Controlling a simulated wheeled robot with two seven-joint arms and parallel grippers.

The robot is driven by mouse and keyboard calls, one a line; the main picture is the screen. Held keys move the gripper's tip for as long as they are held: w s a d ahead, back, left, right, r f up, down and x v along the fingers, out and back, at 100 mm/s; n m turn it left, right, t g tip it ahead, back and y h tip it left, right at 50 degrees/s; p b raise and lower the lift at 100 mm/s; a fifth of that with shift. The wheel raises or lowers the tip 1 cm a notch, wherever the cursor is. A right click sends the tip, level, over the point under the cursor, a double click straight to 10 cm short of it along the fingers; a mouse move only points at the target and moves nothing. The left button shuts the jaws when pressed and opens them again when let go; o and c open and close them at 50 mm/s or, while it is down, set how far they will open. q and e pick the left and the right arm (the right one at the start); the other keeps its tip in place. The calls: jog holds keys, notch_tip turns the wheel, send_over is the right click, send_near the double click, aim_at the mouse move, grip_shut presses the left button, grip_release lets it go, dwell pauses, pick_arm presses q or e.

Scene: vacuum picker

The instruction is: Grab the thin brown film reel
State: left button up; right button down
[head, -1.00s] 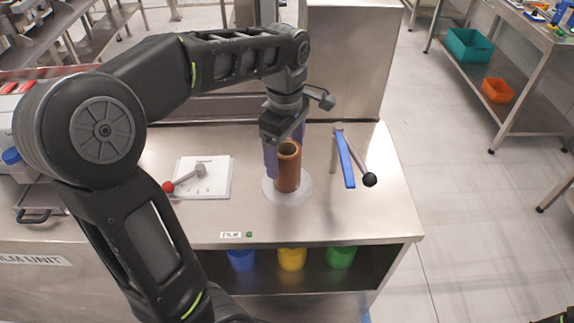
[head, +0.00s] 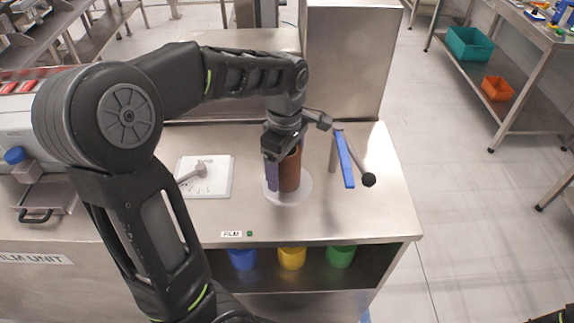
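The brown film reel (head: 290,172) is a thin upright cylinder on a pale round disc (head: 288,198) on the steel counter. My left gripper (head: 284,162) reaches down over it from above. One purple-grey finger (head: 271,176) lies along the reel's left side, and the other finger is mostly hidden behind the gripper body and the reel. The gripper body covers the reel's top. I cannot tell whether the fingers press on the reel or only stand around it.
A blue-handled lever (head: 346,163) and a black-knobbed rod (head: 368,179) stand close to the right. A white plate with a grey lever (head: 204,182) is at the left. Blue, yellow and green containers (head: 291,258) sit under the counter. The front right of the counter is clear.

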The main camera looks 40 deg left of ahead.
pick_arm(q)
jog(key=c, duration=1.6)
jog(key=shift+r, duration=0.1)
notch_tip(320, 180, up, 10)
jog(key=shift+f+b, duration=0.1)
jog(key=shift+b, duration=0.2)
